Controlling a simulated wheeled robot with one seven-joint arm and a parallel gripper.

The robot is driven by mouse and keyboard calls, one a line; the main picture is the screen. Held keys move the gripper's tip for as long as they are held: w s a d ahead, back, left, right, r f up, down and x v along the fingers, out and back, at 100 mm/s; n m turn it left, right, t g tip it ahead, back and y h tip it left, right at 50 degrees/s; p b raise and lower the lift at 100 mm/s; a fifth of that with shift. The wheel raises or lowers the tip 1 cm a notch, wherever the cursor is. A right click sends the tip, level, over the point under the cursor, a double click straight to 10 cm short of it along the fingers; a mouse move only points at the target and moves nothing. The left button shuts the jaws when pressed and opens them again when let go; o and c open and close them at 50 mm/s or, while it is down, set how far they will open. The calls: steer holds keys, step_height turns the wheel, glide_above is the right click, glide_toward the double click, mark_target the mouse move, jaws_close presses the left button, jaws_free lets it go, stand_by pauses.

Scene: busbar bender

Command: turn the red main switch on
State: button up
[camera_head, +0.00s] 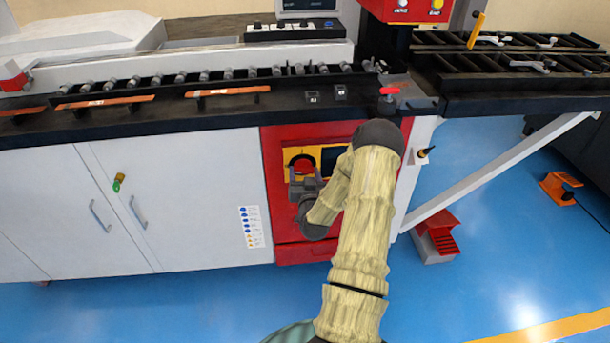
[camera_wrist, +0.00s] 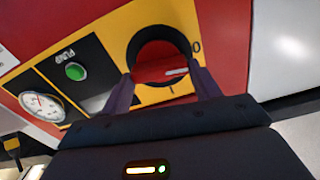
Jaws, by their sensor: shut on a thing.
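The red main switch (camera_wrist: 160,72) is a red handle on a round black base, set in a yellow plate on the red panel. A white mark on the handle points to the right in the wrist view, between the printed "0" and the "I" stroke. The switch also shows in the head view (camera_head: 304,165), partly hidden by my gripper (camera_head: 305,186). In the wrist view, my gripper (camera_wrist: 163,77) has one dark finger at each end of the red handle and is shut on it.
Left of the switch in the wrist view are a green PUMP button (camera_wrist: 76,71) and a round gauge (camera_wrist: 42,106). The black machine bed (camera_head: 200,110) overhangs the panel. A white cabinet (camera_head: 180,190) stands to the left.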

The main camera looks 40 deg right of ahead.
steer(key=m, duration=0.4)
steer(key=shift+s+d+f+b, duration=0.1)
steer(key=shift+b, duration=0.2)
steer(key=m, duration=0.4)
steer(key=shift+m, duration=0.4)
steer(key=m, duration=0.4)
steer(key=shift+d+f+b, duration=0.1)
steer(key=shift+f+b, duration=0.05)
steer(key=shift+b, duration=0.15)
steer(key=shift+m, duration=1.7)
steer(key=o, duration=1)
